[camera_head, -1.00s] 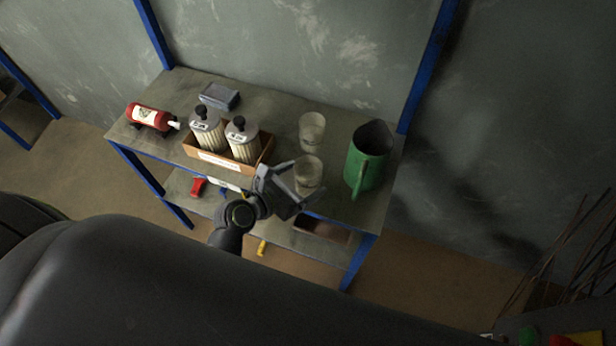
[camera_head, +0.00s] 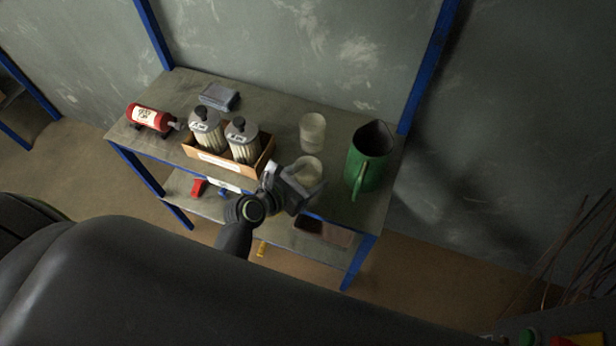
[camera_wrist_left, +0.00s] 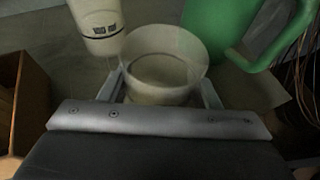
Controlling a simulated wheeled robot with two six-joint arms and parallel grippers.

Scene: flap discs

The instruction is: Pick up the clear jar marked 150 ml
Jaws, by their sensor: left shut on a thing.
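Two clear jars stand on the grey shelf top. The near jar (camera_head: 312,165) is between the fingers of my left gripper (camera_head: 298,180), which is shut on it. In the left wrist view a finger lies on each side of this near jar (camera_wrist_left: 168,45), and its open rim faces up. The far jar (camera_head: 312,132) stands behind it, apart from the gripper, and also shows in the left wrist view (camera_wrist_left: 93,20) with dark print too blurred to read. No marking shows on the near jar. My right gripper is not in view.
A green jug (camera_head: 367,160) stands close to the right of the jars. Blue posts frame the shelf.

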